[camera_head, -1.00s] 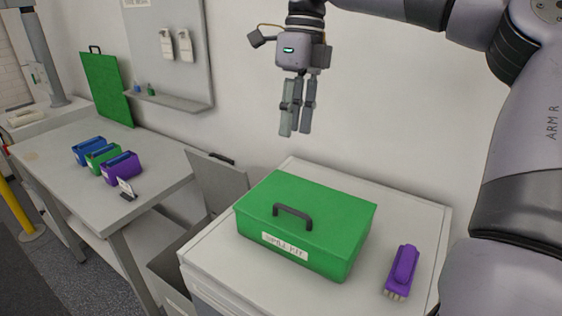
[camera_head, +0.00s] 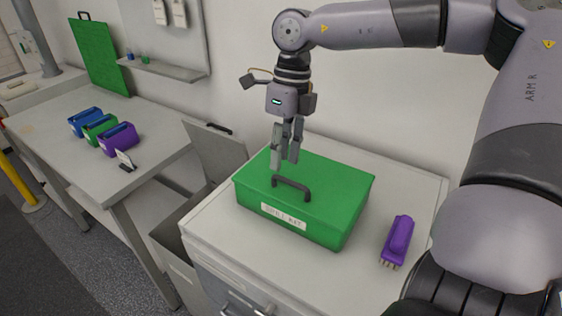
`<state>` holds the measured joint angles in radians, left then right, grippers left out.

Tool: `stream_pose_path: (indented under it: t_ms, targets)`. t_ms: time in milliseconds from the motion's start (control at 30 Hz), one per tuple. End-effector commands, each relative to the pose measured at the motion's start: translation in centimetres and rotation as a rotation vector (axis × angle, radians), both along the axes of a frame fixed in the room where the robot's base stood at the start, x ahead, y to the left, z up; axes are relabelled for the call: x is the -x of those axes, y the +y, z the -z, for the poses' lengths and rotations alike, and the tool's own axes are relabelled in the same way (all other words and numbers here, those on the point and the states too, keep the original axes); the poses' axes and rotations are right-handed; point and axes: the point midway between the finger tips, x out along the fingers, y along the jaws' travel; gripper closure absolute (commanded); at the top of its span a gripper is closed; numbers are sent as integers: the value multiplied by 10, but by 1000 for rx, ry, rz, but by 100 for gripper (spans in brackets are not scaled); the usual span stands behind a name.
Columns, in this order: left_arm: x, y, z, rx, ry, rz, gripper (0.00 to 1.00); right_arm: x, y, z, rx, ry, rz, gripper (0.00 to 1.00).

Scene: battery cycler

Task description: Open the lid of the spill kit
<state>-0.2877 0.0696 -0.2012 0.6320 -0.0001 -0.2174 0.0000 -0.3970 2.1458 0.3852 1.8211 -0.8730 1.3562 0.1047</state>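The spill kit (camera_head: 328,212) is a green box with a white label on its front, standing on a light grey cabinet. Its lid (camera_head: 335,182) is closed and carries a dark handle (camera_head: 291,185) near the front edge. My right gripper (camera_head: 284,164) points down just above the lid, behind and slightly left of the handle. Its fingers look slightly apart with nothing between them. Whether the fingertips touch the lid or handle I cannot tell. My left gripper is not in view.
A purple brush (camera_head: 397,240) lies on the cabinet top (camera_head: 352,264) right of the kit. An open grey bin (camera_head: 215,150) stands left of the cabinet. A table (camera_head: 50,135) at the left holds blue, green and purple bins (camera_head: 118,139). A wall stands behind.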

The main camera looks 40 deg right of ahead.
Motion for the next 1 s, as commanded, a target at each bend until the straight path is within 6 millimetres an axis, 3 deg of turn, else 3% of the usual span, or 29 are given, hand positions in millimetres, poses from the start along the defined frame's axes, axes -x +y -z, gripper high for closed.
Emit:
stream_pose_path:
  t_ms: [200, 567, 1000]
  targets:
    - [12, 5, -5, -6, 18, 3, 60, 1, 5, 26, 0, 1, 0, 70]
    - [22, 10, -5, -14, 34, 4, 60, 2, 6, 32, 1, -1, 0, 70]
    - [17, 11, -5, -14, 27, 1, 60, 2, 6, 32, 1, -1, 0, 98]
